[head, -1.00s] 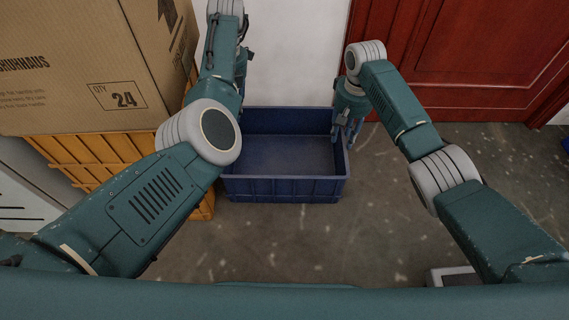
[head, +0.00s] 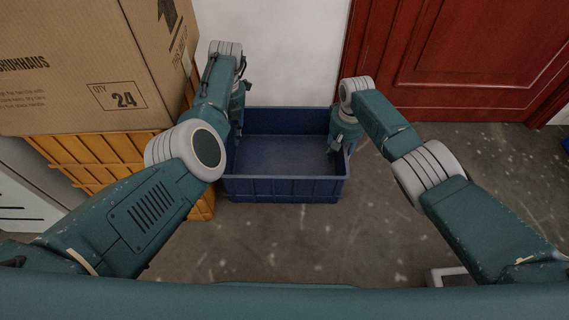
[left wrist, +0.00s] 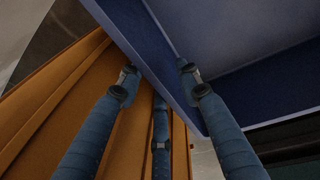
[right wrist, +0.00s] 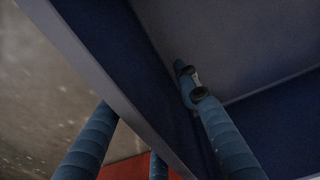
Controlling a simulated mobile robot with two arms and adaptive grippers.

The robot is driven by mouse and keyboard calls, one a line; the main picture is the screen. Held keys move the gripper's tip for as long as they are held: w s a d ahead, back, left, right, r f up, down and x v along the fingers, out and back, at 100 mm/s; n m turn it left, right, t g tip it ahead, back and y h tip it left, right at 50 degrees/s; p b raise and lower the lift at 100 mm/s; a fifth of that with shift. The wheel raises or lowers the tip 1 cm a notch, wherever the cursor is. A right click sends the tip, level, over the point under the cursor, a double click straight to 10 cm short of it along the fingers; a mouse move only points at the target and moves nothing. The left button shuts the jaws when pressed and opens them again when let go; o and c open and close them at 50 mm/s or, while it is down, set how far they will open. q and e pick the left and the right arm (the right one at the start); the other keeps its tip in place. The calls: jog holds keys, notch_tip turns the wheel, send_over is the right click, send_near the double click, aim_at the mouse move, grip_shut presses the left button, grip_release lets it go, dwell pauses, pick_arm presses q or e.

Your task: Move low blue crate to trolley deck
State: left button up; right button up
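The low blue crate (head: 285,188) stands on the floor in front of me, upright, and it looks empty. My left gripper (head: 236,140) is at its left wall, pointing down. In the left wrist view the crate's wall (left wrist: 150,50) passes between the open fingers, one inside and the others outside. My right gripper (head: 340,143) is at the right wall, partly hidden by its own arm. In the right wrist view the wall (right wrist: 110,70) runs between its spread fingers. I cannot tell if any finger touches the crate. The trolley deck cannot be made out.
An orange crate (head: 92,150) with a large cardboard box (head: 70,70) on top stands close on the left. A white wall (head: 295,50) is behind the blue crate, and a red door (head: 460,60) is at the back right. The floor (head: 290,245) in front is clear.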

pick_arm(q)
grip_shut()
pick_arm(e)
grip_shut()
